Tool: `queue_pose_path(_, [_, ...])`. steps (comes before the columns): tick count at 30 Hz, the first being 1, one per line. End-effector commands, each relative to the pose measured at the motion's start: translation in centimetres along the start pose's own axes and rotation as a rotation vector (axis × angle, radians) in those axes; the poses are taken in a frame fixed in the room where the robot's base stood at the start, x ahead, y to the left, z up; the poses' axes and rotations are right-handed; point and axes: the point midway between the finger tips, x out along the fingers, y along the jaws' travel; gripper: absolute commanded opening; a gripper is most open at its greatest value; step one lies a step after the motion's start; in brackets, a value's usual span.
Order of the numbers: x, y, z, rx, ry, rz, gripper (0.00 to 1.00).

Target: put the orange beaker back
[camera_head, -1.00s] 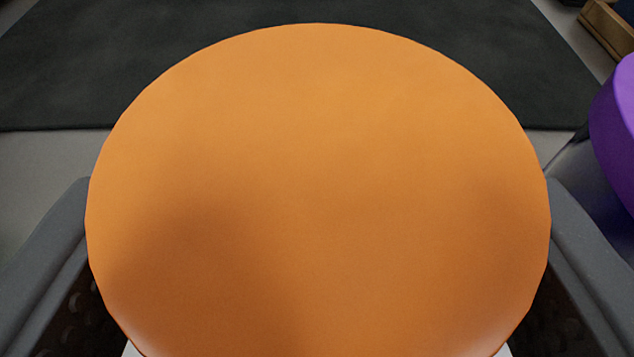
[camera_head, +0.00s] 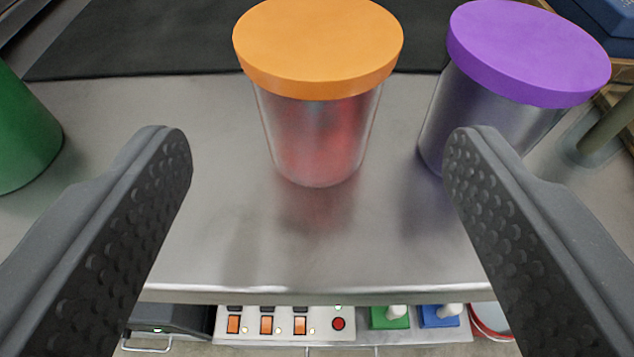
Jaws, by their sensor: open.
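The orange beaker (camera_head: 318,130) is a silvery, tapered metal cup with a flat orange top. It stands upright on a grey metal surface (camera_head: 230,230), at the top middle of the view, with its front edge a little way from the surface's front edge. My gripper (camera_head: 317,150) is open and empty. Its two dark, studded fingers are wide apart, one on each side in the picture. The beaker shows between and beyond the fingertips, with clear space on both sides, touching neither finger.
A purple-topped metal beaker (camera_head: 470,115) stands close to the right finger. A green rounded object (camera_head: 20,135) is at the left edge. A dark mat (camera_head: 170,45) lies behind. Below the front edge is a panel with orange switches (camera_head: 267,325). Bare metal lies in front of the orange beaker.

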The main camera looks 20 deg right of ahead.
Motion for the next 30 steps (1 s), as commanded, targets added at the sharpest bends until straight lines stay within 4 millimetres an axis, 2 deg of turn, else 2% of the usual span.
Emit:
queue_pose_path(3, [-1.5,-0.1,-0.1,0.0,0.002,-0.003,0.68])
queue_pose_path(7, [-2.5,-0.1,-0.1,0.0,0.001,-0.001,0.68])
queue_pose_path(17, [-2.8,0.0,-0.1,0.001,0.0,-0.001,0.68])
queue_pose_path(20, [-2.8,-0.6,-1.0,0.02,-0.006,-0.021,0.68])
queue_pose_path(23, [-3.0,-2.3,-3.9,0.065,-0.018,-0.081,0.68])
queue_pose_path(26, [-4.1,-4.5,-9.1,0.114,-0.03,-0.177,0.68])
queue_pose_path(30, [-7.5,-6.0,-18.1,0.128,-0.03,-0.31,0.68])
